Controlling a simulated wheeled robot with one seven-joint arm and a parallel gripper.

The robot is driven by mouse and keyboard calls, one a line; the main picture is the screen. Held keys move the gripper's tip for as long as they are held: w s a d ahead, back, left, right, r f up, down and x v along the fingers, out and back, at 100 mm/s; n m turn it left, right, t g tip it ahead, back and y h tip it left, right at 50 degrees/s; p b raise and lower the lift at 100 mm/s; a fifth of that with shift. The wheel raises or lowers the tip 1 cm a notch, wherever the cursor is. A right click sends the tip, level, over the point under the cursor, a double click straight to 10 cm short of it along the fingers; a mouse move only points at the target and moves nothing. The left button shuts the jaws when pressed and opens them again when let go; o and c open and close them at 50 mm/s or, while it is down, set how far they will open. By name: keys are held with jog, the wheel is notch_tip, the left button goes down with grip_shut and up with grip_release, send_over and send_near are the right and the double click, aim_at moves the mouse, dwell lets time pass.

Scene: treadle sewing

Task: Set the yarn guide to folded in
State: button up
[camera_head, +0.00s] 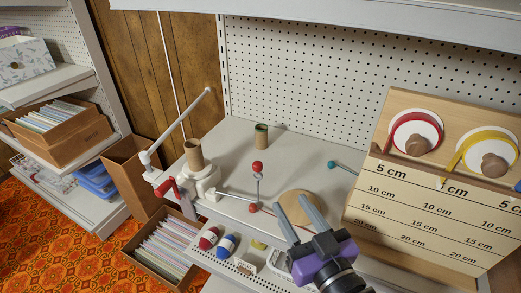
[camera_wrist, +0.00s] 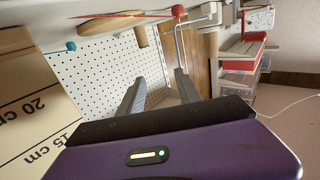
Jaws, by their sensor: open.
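A white yarn winder (camera_head: 203,184) with a brown cardboard cone (camera_head: 193,154) stands on the left of the shelf. A thin metal arm, which looks like the yarn guide (camera_head: 236,195), sticks out to the right from its base. It bends upward and has red knobs at its bend and top. In the wrist view the guide (camera_wrist: 193,24) shows at the top, with a red knob, beyond my fingers. My gripper (camera_head: 290,202) is open and empty, right of the guide and apart from it; it also shows in the wrist view (camera_wrist: 160,76).
A long white rod (camera_head: 183,120) rises from the winder's left, above its red crank (camera_head: 165,188). A wooden disc (camera_head: 300,206) lies behind my fingers. Yarn balls (camera_head: 226,245) sit in front. A wooden measuring board (camera_head: 425,210) stands right.

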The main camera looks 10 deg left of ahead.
aim_at(260, 168)
jog(key=w+a+r, duration=0.1)
jog(key=w+a+r+n+y, duration=0.1)
jog(key=a+r, duration=0.1)
jog(key=w+a+r+y, duration=0.1)
jog(key=a+r, duration=0.1)
jog(key=shift+a+r+g, duration=0.2)
jog(key=shift+g, duration=0.2)
jog(key=p+x, duration=0.2)
jog(key=x, duration=0.5)
jog(key=shift+w+a, duration=0.1)
jog(key=shift+w, duration=0.05)
grip_shut()
dwell(0.8)
